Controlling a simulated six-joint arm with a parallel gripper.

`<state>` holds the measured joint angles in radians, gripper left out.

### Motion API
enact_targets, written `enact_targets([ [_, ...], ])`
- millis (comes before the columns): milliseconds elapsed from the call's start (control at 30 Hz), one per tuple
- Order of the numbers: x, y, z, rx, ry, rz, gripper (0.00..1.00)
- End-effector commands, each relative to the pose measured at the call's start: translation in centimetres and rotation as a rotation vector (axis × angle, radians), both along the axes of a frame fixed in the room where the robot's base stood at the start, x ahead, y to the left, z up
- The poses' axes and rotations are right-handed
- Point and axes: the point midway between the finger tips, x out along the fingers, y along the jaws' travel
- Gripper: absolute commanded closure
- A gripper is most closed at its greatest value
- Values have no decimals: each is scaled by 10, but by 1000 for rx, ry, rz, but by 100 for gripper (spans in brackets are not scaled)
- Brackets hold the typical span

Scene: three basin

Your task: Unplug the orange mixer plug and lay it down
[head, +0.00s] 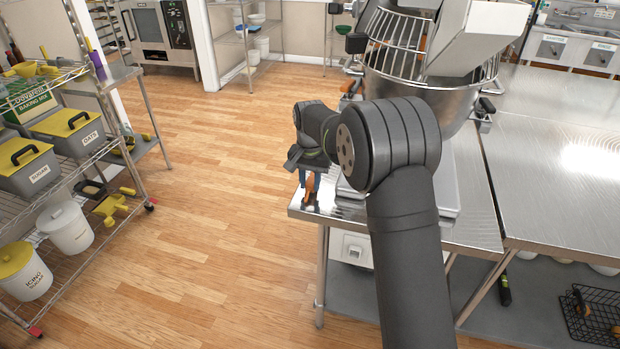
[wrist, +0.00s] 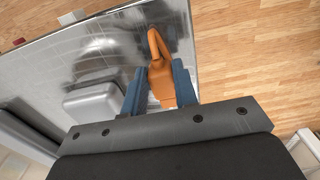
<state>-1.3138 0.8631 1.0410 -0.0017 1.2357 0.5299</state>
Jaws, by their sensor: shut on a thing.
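My gripper (head: 310,182) is at the front left corner of the steel table (head: 345,212), pointing down. Its blue fingers are shut on the orange plug (wrist: 160,82), which also shows as a small orange piece between the fingers in the head view (head: 309,190). In the wrist view an orange loop, which looks like its cord, curves up from the plug over the steel top. The plug is over the tabletop near its edge; I cannot tell whether it touches the surface. A white outlet box (head: 354,248) sits below the table's front edge, apart from the plug.
The big mixer with its steel bowl (head: 425,95) and wire guard stands on the table behind my arm. A second steel table (head: 560,170) is on the right. A wire rack (head: 70,170) with bins stands at left, with open wooden floor between.

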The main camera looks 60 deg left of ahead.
Motion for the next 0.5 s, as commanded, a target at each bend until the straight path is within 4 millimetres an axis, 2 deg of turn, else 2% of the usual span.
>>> enact_targets([
  [200,0,0,-10,0,0,0,100],
  [233,0,0,-9,0,0,0,70],
  [333,0,0,-9,0,0,0,50],
  [500,0,0,-9,0,0,0,48],
])
